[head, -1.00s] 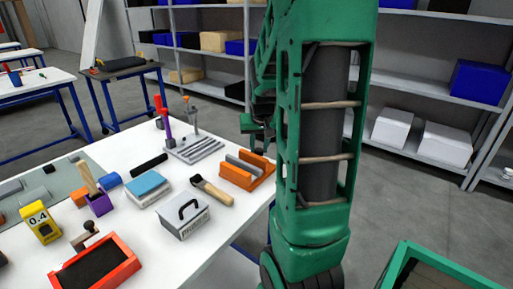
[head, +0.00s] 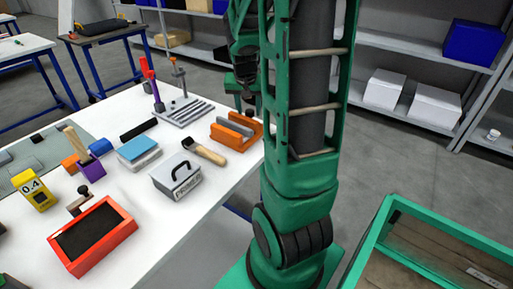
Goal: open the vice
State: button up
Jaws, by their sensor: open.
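The orange vice (head: 229,137) sits near the right edge of the white table, with a grey part between its two orange walls. My gripper (head: 248,106) is dark and small in the head view, hanging just above and behind the vice's right end. Its fingers are partly lost against the dark wrist and beside my green arm. It looks open, with nothing seen in it. I cannot tell whether it touches the vice.
A wooden-handled tool (head: 207,153) lies just left of the vice, and a grey box with a black handle (head: 175,184) stands nearer. A grey base with rods (head: 185,112) stands behind. A red tray (head: 92,236) is at the front. A green-rimmed bin (head: 385,222) stands right.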

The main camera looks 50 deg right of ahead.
jog(key=m, duration=0.2)
jog(key=m+g, duration=0.1)
jog(key=m, duration=0.1)
jog(key=shift+w+h, duration=0.2)
jog(key=shift+h, duration=0.1)
jog(key=m+g, duration=0.2)
jog(key=m, duration=0.2)
jog(key=shift+w, duration=0.15)
jog(key=a+r+m, duration=0.1)
jog(key=a+r, duration=0.3)
jog(key=r, duration=0.6)
jog(key=s+a+f+n+y, duration=0.2)
jog(key=s+a+f+n, duration=0.1)
jog(key=s+a+n, duration=0.4)
jog(key=s+a+f+n+y, duration=0.2)
jog(key=s+a+n, duration=0.4)
jog(key=s, duration=0.8)
jog(key=shift+a+f+n+t, duration=0.3)
jog(key=shift+a+f+n, duration=0.1)
jog(key=shift+a+f, duration=0.5)
jog(key=shift+a+r, duration=0.1)
